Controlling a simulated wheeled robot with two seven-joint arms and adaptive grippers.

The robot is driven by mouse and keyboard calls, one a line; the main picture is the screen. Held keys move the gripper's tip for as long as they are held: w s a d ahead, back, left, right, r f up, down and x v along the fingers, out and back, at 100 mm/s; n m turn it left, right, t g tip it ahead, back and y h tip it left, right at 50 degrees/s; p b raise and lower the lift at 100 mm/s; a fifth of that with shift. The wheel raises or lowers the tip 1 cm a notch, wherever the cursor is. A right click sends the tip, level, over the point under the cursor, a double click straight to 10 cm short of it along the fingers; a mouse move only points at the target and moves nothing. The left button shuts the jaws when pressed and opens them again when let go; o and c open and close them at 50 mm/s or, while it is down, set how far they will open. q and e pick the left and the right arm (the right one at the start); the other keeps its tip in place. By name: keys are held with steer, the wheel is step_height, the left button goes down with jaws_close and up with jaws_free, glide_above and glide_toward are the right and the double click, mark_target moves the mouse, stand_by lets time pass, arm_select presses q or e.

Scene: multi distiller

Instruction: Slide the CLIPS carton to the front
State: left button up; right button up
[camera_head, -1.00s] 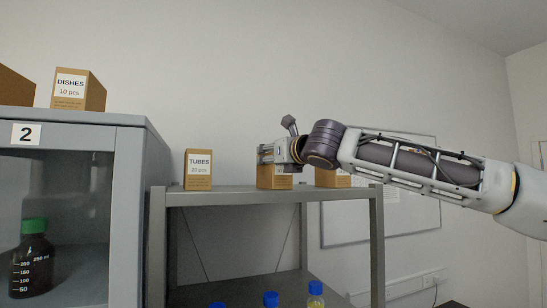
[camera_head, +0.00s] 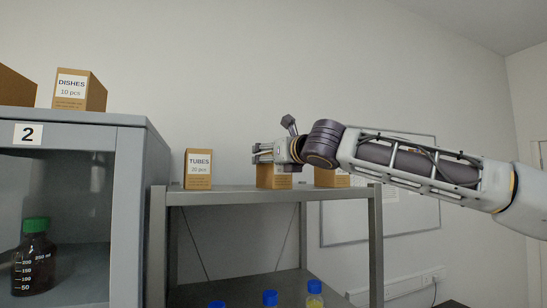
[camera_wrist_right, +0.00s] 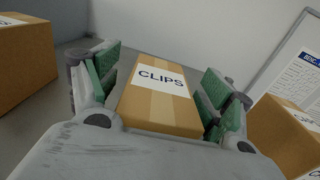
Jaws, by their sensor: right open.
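The CLIPS carton (camera_wrist_right: 155,108) is a brown box with a white label, seen from above in the right wrist view. It stands between the green-padded fingers of my open right gripper (camera_wrist_right: 160,75), with a narrow gap visible on each side. In the head view the carton (camera_head: 272,181) stands on the top of the grey shelf rack (camera_head: 270,193), its upper part hidden by my right gripper (camera_head: 264,153). My left gripper is not in view.
Another brown carton (camera_head: 330,178) stands close on the right, partly behind my right arm. A grey cabinet (camera_head: 125,170) with a DISHES carton (camera_head: 80,90) on top is at far left.

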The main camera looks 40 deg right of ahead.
steer(key=shift+s, duration=0.1)
steer(key=v, duration=1.1)
steer(key=shift+s, duration=0.4)
stand_by(0.6)
steer(key=shift+a, duration=0.1)
stand_by(0.4)
